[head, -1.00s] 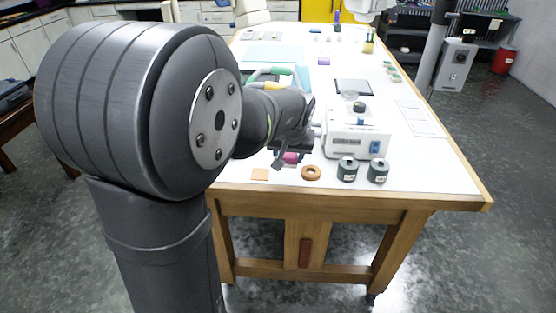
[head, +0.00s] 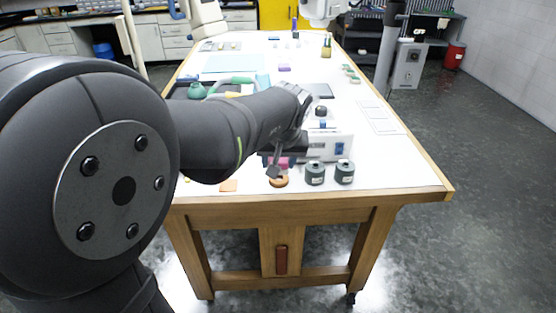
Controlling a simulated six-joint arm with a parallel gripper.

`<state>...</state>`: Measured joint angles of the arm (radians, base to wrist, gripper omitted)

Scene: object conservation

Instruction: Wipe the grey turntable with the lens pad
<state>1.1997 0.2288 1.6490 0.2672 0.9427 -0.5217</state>
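My gripper (head: 279,168) is low over the near part of the white table, just left of the white boxy device. It is dark, small and partly hidden by my own arm. A magenta block-like thing (head: 283,161) shows right at the fingers; I cannot tell whether it is held or stands behind them, nor whether it is the lens pad. I cannot make out the grey turntable for certain; my arm covers part of the table.
The white device (head: 329,148) stands right of my gripper. Two dark green-grey cylinders (head: 315,173) (head: 345,171), an orange-brown ring (head: 279,181) and a tan square (head: 228,185) lie along the near edge. The table's right side is mostly clear.

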